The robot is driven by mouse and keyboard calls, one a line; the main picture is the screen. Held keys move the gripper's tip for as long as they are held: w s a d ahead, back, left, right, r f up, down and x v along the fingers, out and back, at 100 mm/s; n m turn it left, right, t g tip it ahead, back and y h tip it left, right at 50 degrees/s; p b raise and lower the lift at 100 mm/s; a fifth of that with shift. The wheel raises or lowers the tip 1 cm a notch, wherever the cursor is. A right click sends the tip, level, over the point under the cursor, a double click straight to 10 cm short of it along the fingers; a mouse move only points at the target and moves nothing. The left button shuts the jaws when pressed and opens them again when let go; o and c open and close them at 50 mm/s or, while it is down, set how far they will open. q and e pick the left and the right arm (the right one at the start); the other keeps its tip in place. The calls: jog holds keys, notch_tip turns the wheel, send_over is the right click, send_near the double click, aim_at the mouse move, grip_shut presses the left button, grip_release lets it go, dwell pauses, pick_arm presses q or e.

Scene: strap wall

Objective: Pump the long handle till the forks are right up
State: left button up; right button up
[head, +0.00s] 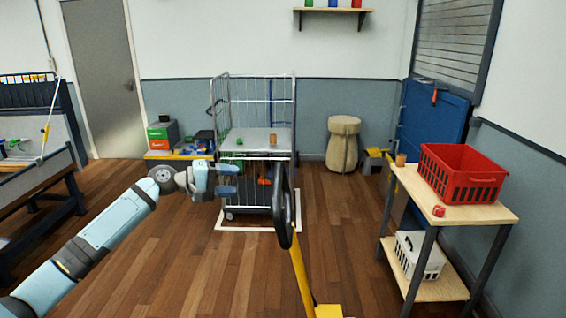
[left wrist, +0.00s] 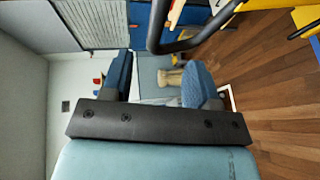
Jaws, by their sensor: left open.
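The long handle (head: 302,272) is a yellow shaft with a black loop grip (head: 284,207) on top, standing tilted in the middle of the head view. A yellow body part (head: 328,311) shows at its foot, cut off by the bottom edge. The forks cannot be made out. My left gripper (head: 236,180) is open and empty, to the left of the loop and apart from it. In the left wrist view the black loop (left wrist: 198,43) shows beyond and above my open fingers (left wrist: 160,82). My right gripper is not in view.
A wire roll cage (head: 222,120) stands behind on a white-outlined floor patch. At right, a wooden-topped table (head: 470,214) holds a red crate (head: 462,176), with a white basket (head: 420,256) below. A beige sack-like stool (head: 342,145) stands at the back. Wooden floor lies open around the handle.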

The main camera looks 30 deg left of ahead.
aim_at(277, 181)
pick_arm(q)
jog(key=p+x, duration=0.2)
jog(key=x, duration=1.1)
jog(key=shift+w+d, duration=0.15)
jog(key=shift+d, duration=0.15)
grip_shut()
